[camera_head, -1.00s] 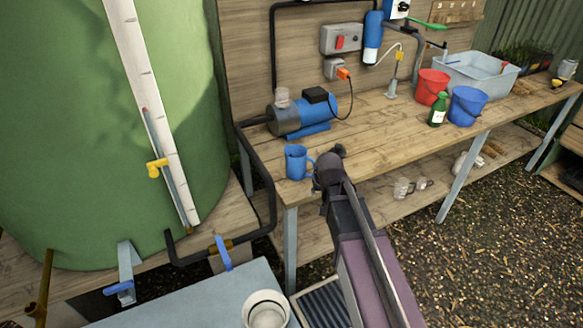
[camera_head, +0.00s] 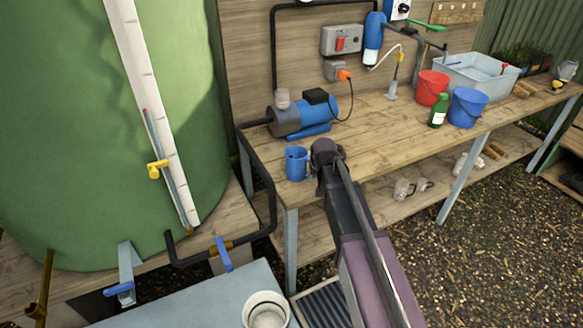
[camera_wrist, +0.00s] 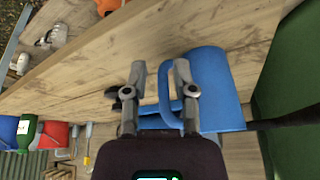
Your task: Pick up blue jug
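The blue jug (camera_head: 296,163) stands on the near left end of the wooden bench in the head view. My gripper (camera_head: 322,165) is just right of it, on its handle side. In the wrist view the jug (camera_wrist: 217,85) is large at the right, with its handle towards my gripper (camera_wrist: 160,75). The two fingers are apart, and the upright bar of the handle shows between them. The right finger overlaps the gap between handle and jug body. I cannot tell whether either finger touches the handle.
The blue pump (camera_head: 305,115) sits behind the jug on the bench (camera_head: 385,135). A black pipe (camera_head: 262,170) runs close on the left, beside the green tank (camera_head: 60,130). A green bottle (camera_head: 438,110), red bucket (camera_head: 431,87) and blue bucket (camera_head: 466,106) stand farther right.

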